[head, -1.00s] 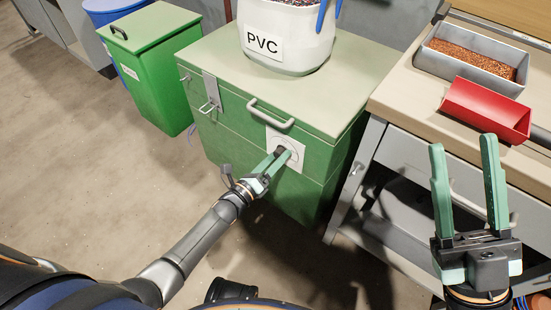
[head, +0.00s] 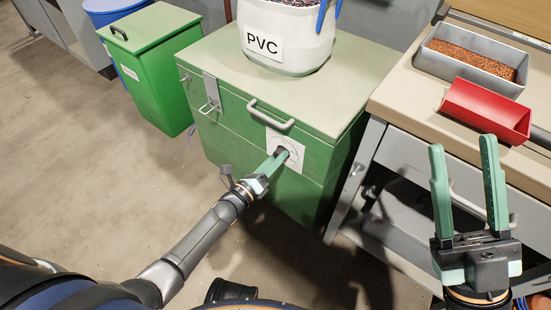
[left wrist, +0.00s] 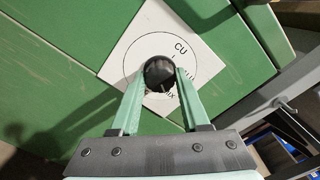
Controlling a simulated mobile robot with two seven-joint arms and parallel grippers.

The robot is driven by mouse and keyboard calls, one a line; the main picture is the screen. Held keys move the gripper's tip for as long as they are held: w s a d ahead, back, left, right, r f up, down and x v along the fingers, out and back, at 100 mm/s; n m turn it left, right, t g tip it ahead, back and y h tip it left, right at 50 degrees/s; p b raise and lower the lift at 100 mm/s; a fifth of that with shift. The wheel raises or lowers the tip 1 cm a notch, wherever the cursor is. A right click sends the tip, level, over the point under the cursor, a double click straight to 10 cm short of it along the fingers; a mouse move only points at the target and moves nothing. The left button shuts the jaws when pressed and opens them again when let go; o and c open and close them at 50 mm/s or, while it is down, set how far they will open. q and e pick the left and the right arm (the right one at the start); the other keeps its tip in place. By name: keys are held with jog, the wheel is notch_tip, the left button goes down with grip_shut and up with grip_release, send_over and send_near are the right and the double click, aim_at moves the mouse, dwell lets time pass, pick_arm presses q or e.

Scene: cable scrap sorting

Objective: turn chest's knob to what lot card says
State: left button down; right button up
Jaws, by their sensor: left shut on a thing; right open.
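The green chest (head: 235,130) stands ahead with its lid closed. On its front is a white dial plate (head: 293,143) with a dark round knob (left wrist: 160,72). In the left wrist view, the dial plate (left wrist: 140,38) shows a printed circle with "CU" at the top and partly hidden words at the right and lower right, one ending in "IX". My left gripper (head: 277,158) is shut on the knob, one finger on each side; it also shows in the left wrist view (left wrist: 158,85). The knob's pointer cannot be made out. My right gripper (head: 464,165) is open and empty. I cannot identify a lot card.
A white container labelled PVC (head: 290,50) stands on the chest lid. A latch (head: 210,95) and handle (head: 270,114) are on the chest front. At the right, a workbench (head: 400,95) bears a grey tray (head: 425,62) of copper-coloured granules and a red scoop (head: 485,110). A green bin (head: 165,90) stands left.

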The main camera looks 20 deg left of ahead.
pick_arm(q)
jog(key=shift+n, duration=0.3)
jog(key=n+p, duration=0.2)
jog(key=n, duration=2.1)
dwell(0.6)
jog(key=shift+c, duration=1.9)
grip_release()
jog(key=shift+s, duration=0.1)
